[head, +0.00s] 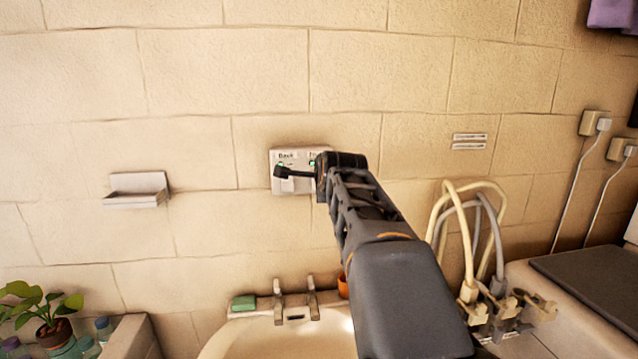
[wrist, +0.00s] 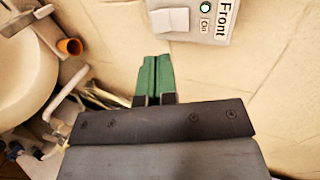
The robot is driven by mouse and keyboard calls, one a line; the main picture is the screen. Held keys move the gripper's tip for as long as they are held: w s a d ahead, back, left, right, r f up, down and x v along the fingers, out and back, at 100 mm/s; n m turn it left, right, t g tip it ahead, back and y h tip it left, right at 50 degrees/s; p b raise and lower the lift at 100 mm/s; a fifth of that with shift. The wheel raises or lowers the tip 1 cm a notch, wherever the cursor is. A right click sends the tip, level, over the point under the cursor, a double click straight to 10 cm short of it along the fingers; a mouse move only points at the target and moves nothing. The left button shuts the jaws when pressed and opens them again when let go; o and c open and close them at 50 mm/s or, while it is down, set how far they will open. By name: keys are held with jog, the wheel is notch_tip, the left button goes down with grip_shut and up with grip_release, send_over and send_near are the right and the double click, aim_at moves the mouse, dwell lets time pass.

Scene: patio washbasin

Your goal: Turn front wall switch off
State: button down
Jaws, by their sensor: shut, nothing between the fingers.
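The white switch plate (head: 287,156) is on the brick wall in the head view, with the label "Back" on its left. My arm and wrist cover much of its right half. In the wrist view, the plate's "Front" switch (wrist: 170,20) shows at the top, beside the labels "Front" and "On" and a small round greenish light (wrist: 205,8). My gripper (wrist: 151,62) has green fingers, shut together and empty. In that picture the fingertips lie just below the switch; whether they touch it or the wall cannot be told.
A washbasin (head: 250,342) with two taps and a green soap bar (head: 244,303) is below. An orange cup (wrist: 70,47) is near the basin. A soap shelf (head: 137,190) is on the wall at left; hoses (head: 462,240) loop at right.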

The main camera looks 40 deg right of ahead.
jog(key=p+x, duration=0.2)
jog(key=x, duration=0.7)
jog(key=shift+w+d+f+t+b, duration=0.2)
jog(key=shift+t+b, duration=0.2)
jog(key=shift+b, duration=0.55)
jog(key=shift+r, duration=0.15)
